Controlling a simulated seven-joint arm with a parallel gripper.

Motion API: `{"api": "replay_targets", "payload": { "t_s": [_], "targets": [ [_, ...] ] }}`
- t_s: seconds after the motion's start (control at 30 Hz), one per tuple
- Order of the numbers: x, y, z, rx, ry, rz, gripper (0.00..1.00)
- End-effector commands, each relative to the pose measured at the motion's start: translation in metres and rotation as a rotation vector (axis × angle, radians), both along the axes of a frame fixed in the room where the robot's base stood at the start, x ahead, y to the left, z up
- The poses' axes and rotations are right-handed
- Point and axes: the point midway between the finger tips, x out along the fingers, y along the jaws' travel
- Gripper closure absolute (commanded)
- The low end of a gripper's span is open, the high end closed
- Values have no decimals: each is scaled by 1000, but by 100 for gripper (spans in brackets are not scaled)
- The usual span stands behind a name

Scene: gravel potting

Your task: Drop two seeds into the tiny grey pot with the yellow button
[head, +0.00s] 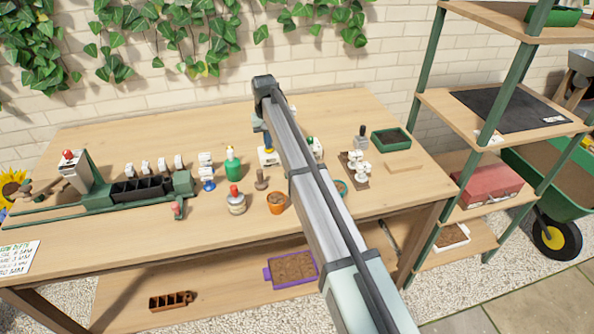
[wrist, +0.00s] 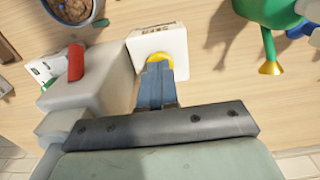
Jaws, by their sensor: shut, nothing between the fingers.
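In the wrist view, the yellow button (wrist: 159,57) sits on a small white block (wrist: 158,35) with dark lettering. My gripper (wrist: 160,70) is shut and empty, its fingertips at the button; touching or just above it, I cannot tell. A larger white housing (wrist: 92,80) with a red part is beside the block. A grey-rimmed round pot (wrist: 98,21) with brown contents is cut off at the top left. In the head view, my gripper (head: 267,146) is over the white block (head: 267,158), partly hidden by my arm. I cannot make out any seeds.
A green watering can (wrist: 262,25) with a brass spout is close on the right in the wrist view. In the head view, a red-topped jar (head: 237,205) and an orange pot (head: 277,205) stand in front. The table's left front (head: 120,245) is clear.

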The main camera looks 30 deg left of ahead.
Motion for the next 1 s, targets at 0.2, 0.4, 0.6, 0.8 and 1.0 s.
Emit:
{"api": "replay_targets", "payload": {
  "t_s": [0.2,0.4,0.6,0.8,1.0],
  "targets": [
    [0,0,0,-1,1,0,100],
    [0,0,6,0,0,0,100],
    [0,0,16,0,0,0,100],
    [0,0,25,0,0,0,100],
    [0,0,26,-1,1,0,100]
  ]
}}
